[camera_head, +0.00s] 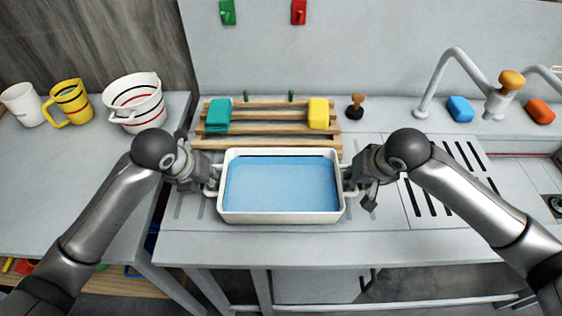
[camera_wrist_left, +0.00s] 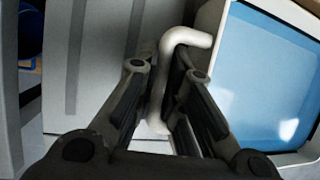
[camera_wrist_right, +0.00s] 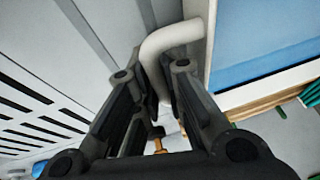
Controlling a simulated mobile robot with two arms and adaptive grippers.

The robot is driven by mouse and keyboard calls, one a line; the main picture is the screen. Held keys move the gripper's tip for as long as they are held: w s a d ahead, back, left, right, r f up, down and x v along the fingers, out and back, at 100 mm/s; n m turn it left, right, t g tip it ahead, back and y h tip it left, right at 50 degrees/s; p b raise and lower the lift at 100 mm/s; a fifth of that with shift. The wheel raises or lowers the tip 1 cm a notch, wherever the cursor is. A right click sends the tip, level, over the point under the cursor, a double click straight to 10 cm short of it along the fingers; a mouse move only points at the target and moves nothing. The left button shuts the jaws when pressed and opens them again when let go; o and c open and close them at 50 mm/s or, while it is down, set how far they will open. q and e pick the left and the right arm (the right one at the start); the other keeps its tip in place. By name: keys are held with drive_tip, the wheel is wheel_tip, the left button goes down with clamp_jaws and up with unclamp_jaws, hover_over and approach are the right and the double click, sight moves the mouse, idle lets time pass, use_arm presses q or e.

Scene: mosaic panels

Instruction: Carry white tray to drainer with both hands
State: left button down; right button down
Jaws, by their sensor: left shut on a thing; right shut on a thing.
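The white tray (camera_head: 281,217) with a blue inner floor is in the middle of the head view, in front of the wooden slatted drainer (camera_head: 268,117). My left gripper (camera_head: 208,180) is shut on the tray's left handle, a white bent bar that shows between the fingers in the left wrist view (camera_wrist_left: 172,70). My right gripper (camera_head: 352,182) is shut on the right handle, which shows between the fingers in the right wrist view (camera_wrist_right: 165,45). The tray looks level. Whether it touches the counter or hangs just above it I cannot tell.
A teal block (camera_head: 218,115) and a yellow block (camera_head: 318,113) sit on the drainer. A brown-handled stopper (camera_head: 355,106) stands right of it. Cups and a striped bucket (camera_head: 135,102) stand on the left table. A faucet (camera_head: 450,75) and slotted drainboard (camera_head: 440,185) are at right.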

use_arm(q)
drive_tip(key=shift+w+a+f+b, duration=0.1)
drive_tip(key=shift+f+b, duration=0.45)
drive_tip(key=shift+f, duration=0.05)
use_arm(e)
drive_tip(key=shift+w+d+f, duration=0.1)
drive_tip(key=shift+f, duration=0.5)
use_arm(q)
drive_tip(key=c, duration=1.5)
unclamp_jaws()
drive_tip(key=shift+s, duration=0.2)
drive_tip(key=shift+c, duration=0.2)
use_arm(e)
drive_tip(key=c, duration=1.5)
unclamp_jaws()
drive_tip(key=shift+s+r, duration=0.1)
drive_tip(key=shift+s, duration=0.1)
drive_tip(key=shift+c, duration=0.2)
use_arm(q)
drive_tip(key=shift+r, duration=0.1)
use_arm(e)
drive_tip(key=shift+r, duration=0.2)
use_arm(q)
drive_tip(key=v, duration=0.8)
use_arm(e)
drive_tip(key=v, duration=1.1)
drive_tip(key=shift+s+r, duration=0.15)
drive_tip(key=shift+r, duration=0.05)
